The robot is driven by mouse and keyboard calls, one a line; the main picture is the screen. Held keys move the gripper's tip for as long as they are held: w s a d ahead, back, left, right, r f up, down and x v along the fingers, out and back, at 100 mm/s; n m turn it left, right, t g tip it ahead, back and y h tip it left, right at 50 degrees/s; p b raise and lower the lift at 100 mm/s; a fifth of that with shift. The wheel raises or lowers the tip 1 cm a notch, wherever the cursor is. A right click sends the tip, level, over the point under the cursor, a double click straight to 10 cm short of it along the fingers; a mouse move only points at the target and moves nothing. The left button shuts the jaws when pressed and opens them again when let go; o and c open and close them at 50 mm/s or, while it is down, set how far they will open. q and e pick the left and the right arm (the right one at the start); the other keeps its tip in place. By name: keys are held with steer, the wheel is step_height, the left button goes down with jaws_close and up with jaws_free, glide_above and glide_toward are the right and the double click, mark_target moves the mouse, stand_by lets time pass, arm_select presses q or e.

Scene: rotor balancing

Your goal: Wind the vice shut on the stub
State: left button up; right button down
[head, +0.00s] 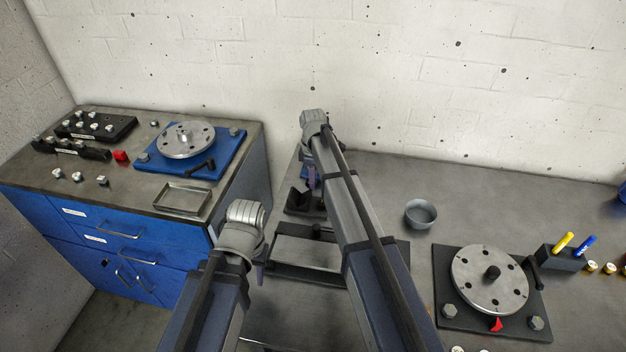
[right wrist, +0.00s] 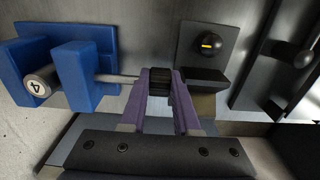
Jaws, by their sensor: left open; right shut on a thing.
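In the right wrist view the blue vice is at the left, with a fixed jaw (right wrist: 28,68) and a moving jaw (right wrist: 88,75). A grey round stub (right wrist: 38,84) marked 4 lies between the jaws; I cannot tell whether both jaws touch it. A thin steel screw (right wrist: 117,78) runs from the moving jaw to a black knob (right wrist: 160,80). My right gripper (right wrist: 160,88) is shut on this knob; it also shows in the head view (head: 312,182), partly behind its arm. My left gripper (head: 261,272) is open and empty, low at the left of the right arm.
In the head view a dark tray frame (head: 290,272) lies below the grippers. A grey bowl (head: 420,213) and a rotor disc (head: 490,279) stand right. A side bench (head: 125,188) stands left.

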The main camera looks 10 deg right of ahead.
steer(key=shift+w+a+h, duration=0.15)
steer(key=shift+a+h, duration=0.05)
steer(key=shift+h, duration=0.2)
arm_select(q)
steer(key=shift+f+b, duration=0.55)
arm_select(e)
steer(key=shift+w+a+f+g+h, duration=0.15)
steer(key=shift+g+h, duration=0.45)
steer(key=shift+h, duration=0.4)
arm_select(q)
steer(key=shift+f+b, duration=0.6)
arm_select(e)
steer(key=shift+a+g+h, duration=0.1)
steer(key=shift+g+h, duration=0.2)
steer(key=shift+h, duration=0.5)
arm_select(q)
steer(key=shift+f, duration=0.2)
arm_select(e)
steer(key=shift+s+h, duration=0.2)
steer(key=shift+h, duration=0.2)
steer(key=shift+s, duration=0.1)
steer(key=c, duration=0.9)
jaws_free()
